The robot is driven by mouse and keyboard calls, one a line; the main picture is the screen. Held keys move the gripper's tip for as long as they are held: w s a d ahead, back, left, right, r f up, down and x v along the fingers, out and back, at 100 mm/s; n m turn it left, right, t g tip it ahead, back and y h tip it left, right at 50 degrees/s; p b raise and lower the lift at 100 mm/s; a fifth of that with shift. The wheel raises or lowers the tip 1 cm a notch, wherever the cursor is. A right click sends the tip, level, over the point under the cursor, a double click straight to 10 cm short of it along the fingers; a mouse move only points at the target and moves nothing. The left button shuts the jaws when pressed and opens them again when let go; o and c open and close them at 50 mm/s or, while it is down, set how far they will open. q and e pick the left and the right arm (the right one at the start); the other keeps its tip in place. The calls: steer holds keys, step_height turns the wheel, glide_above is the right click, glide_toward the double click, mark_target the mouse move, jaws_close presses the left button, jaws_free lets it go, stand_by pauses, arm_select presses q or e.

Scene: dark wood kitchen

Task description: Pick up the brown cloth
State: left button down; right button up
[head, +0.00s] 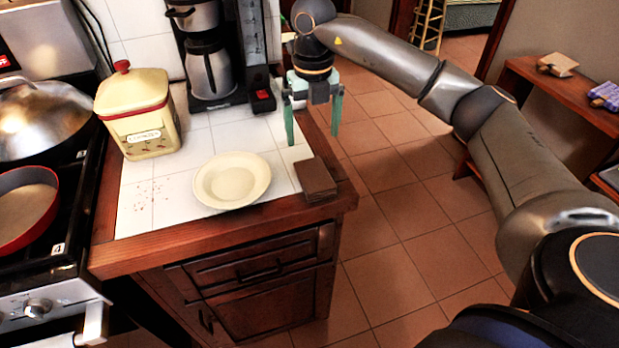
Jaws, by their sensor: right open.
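The brown cloth (315,179) looks like a small folded square. It lies on the right front corner of the white tiled counter, close to the wooden edge. My right gripper (313,139) points down with its two green fingers apart and nothing between them. It is above and behind the cloth in the picture, over the right edge of the counter, and appears clear of it. My left gripper is not in view.
A cream plate (232,180) sits just left of the cloth. A yellow canister (136,112) and a coffee maker (209,62) stand behind it. A stove with a red pan (27,207) is at left. Tiled floor (400,220) lies open to the right.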

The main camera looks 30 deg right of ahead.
glide_above(313, 171)
steer(key=f, duration=0.4)
steer(key=shift+w+d+f, duration=0.1)
steer(key=shift+w+f, duration=0.15)
steer(key=shift+f, duration=0.05)
steer(key=shift+s+f+p, duration=0.15)
steer(key=shift+f+p, duration=0.05)
steer(key=shift+f, duration=1.15)
steer(key=shift+s+f+p, duration=0.1)
steer(key=shift+f+p, duration=0.1)
steer(key=shift+f, duration=1.1)
steer(key=c, duration=1.2)
